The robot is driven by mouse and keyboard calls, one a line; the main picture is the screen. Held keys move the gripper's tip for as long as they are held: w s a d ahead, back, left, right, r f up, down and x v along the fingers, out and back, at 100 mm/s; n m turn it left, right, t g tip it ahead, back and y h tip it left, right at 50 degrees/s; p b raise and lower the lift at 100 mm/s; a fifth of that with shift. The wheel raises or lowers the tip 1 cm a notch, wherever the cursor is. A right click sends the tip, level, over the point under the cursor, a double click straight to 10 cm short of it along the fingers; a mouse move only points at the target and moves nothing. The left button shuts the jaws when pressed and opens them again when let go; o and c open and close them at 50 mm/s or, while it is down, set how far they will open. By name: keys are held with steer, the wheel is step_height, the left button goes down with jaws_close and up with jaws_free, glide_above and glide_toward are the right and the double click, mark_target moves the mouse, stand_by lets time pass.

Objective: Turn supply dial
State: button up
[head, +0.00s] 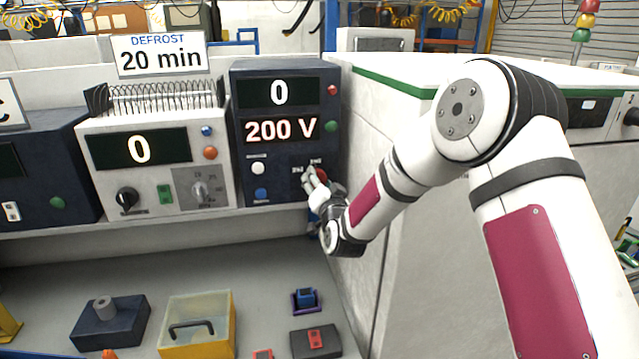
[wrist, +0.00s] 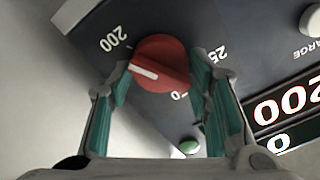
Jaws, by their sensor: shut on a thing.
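The supply dial is a red round knob (wrist: 160,58) on the dark front panel of the power unit (head: 243,150). A white line on the knob has its left end a little below the printed 200 in the wrist view. My gripper (wrist: 162,78) is shut on the knob, with one green-padded finger on each side. In the head view my gripper (head: 313,181) is at the unit's lower right and hides most of the knob. The unit's upper display (head: 279,93) reads 0 and the lower display (head: 281,130) reads 200 V.
A white unit (head: 110,134) with a 0 display stands left of the power unit, under a "DEFROST 20 min" sign (head: 160,53). A pale side wall (head: 365,165) is close on the right. Below are a yellow box (head: 228,325) and several small parts.

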steer(key=o, duration=1.2)
steer(key=v, duration=1.2)
